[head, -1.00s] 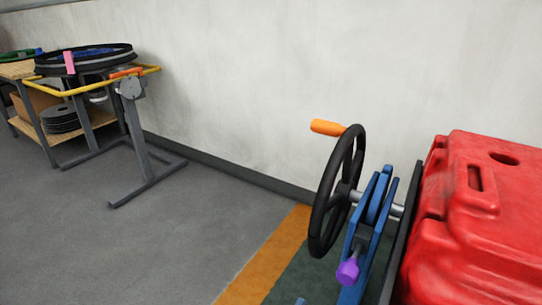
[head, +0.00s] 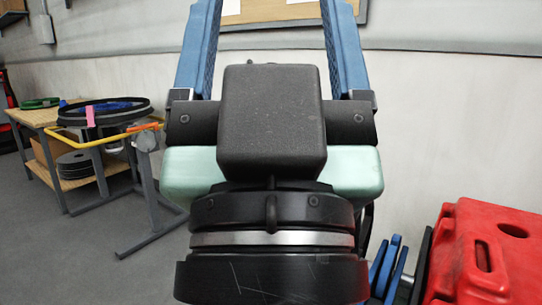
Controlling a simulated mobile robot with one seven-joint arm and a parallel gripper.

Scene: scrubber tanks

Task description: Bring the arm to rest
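My gripper (head: 272,20) fills the middle of the head view, pointing up, with a black and pale green body. Its two blue fingers stand wide apart with nothing between them. The fingertips run out of the top of the picture. It is held up in front of the wall, apart from the things around it.
A red tank (head: 480,255) stands at the lower right beside blue bracket parts (head: 388,268). A wooden workbench (head: 45,115) and a yellow-railed stand (head: 150,195) with a round black rim (head: 105,115) are at the left. Grey floor (head: 60,250) between is clear.

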